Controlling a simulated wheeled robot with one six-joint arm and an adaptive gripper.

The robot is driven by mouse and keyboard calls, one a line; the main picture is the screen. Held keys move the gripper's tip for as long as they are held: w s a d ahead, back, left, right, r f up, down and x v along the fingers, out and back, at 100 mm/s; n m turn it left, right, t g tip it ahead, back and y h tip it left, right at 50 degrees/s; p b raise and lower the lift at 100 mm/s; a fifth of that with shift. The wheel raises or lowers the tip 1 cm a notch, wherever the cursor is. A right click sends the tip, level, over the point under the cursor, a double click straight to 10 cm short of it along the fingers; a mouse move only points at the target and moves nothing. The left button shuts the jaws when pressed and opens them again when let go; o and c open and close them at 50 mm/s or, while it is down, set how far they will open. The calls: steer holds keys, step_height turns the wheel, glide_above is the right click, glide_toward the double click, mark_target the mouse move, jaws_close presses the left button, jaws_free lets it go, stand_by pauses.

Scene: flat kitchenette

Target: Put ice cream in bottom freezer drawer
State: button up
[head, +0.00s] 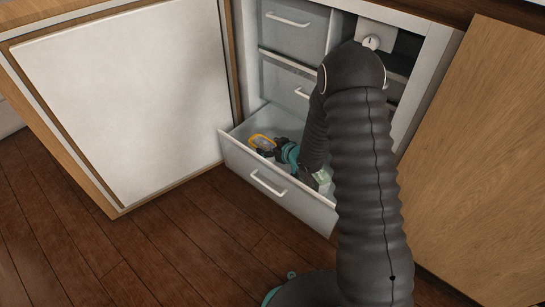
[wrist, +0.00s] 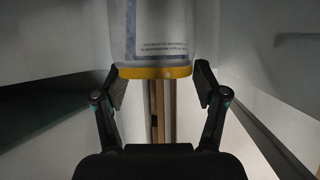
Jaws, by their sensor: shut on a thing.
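The ice cream (head: 263,142) is a pale tub with a yellow-orange rim. In the wrist view the ice cream (wrist: 155,40) fills the top middle, with small printed text and its yellow edge between my fingers. My gripper (head: 266,149) is shut on it, and its fingers (wrist: 160,82) sit on either side of the yellow edge. The bottom freezer drawer (head: 248,178) is pulled out. The tub and my gripper are inside its outline in the head view; whether the tub touches the drawer floor cannot be told.
Two shut drawers, an upper one (head: 288,22) and a middle one (head: 290,80), are above the open drawer. The open white freezer door (head: 120,95) stands at the left. A wooden cabinet panel (head: 480,150) is at the right. The wooden floor (head: 190,255) in front is clear.

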steer(key=shift+f, duration=1.95)
steer(key=shift+f+b, duration=0.4)
steer(key=shift+b, duration=0.2)
steer(key=shift+f+b, duration=0.25)
steer(key=shift+b, duration=0.05)
steer(key=o, duration=1.1)
steer(key=shift+r, duration=0.1)
